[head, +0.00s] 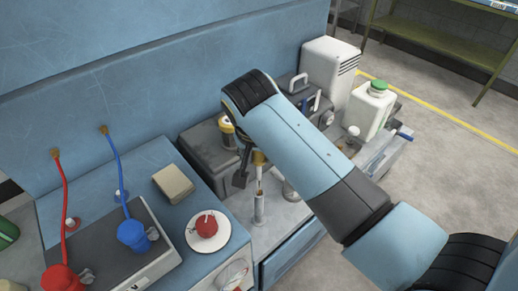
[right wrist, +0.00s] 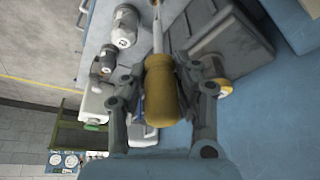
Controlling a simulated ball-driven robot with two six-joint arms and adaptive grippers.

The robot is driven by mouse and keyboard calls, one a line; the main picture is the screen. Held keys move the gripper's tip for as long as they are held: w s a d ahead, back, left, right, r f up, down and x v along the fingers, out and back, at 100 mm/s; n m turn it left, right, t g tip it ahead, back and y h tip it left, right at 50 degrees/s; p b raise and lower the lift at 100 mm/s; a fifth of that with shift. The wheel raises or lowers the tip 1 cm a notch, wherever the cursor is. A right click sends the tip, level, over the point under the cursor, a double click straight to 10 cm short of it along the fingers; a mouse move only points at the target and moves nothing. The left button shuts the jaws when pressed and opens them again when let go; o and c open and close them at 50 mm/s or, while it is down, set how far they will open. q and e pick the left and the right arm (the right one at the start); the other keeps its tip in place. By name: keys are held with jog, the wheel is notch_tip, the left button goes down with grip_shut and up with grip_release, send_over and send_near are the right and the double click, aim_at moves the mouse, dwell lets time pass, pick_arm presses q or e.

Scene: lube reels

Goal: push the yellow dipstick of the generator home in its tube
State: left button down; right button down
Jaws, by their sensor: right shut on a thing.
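The yellow dipstick handle (right wrist: 163,90) is between the fingers of my right gripper (right wrist: 163,100) in the right wrist view, with a pale metal rod (right wrist: 157,32) running away from it. My right gripper is shut on this handle. In the head view the yellow handle (head: 259,158) shows at the fingers of my right gripper (head: 251,163), partly hidden by my arm. Below it stands a slim upright metal tube (head: 259,209). The rod lines up with the tube's top; I cannot tell how deep it sits. My left gripper is not in view.
A dark grey machine block (head: 203,150) and a yellow-banded can (head: 226,127) are close to the gripper. A white jug with green cap (head: 372,108) stands at the back right.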

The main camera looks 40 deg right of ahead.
aim_at(259, 187)
jog(key=shift+f+b, duration=0.75)
jog(key=shift+f, duration=1.15)
jog(key=shift+f+b, duration=1.45)
jog(key=shift+f, duration=1.15)
jog(key=shift+f, duration=0.1)
jog(key=shift+f+b, duration=0.95)
jog(key=shift+f, duration=0.85)
jog(key=c, duration=0.9)
grip_release()
jog(key=shift+r, duration=0.15)
